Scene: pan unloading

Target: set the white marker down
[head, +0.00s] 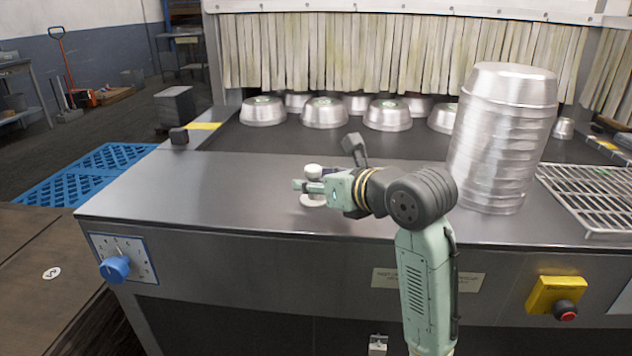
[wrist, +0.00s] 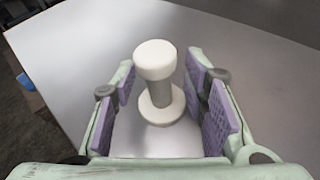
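The white marker (wrist: 156,62) is a knob-like piece with a round head, a narrower stem and a wide round foot. It stands upright, its foot appearing to rest on the bare steel counter (head: 190,185). In the head view the marker's head (head: 313,171) shows above my gripper (head: 308,187) and its foot below; the fingers hide the middle. In the wrist view my gripper is open, with its purple pads on either side of the marker. A gap shows between the marker and each pad.
A tall stack of metal pans (head: 503,135) stands to the right of my arm, beside a wire rack (head: 590,195). Several upturned pans (head: 325,113) sit on the dark belt before a strip curtain (head: 400,55). The counter's left part is clear.

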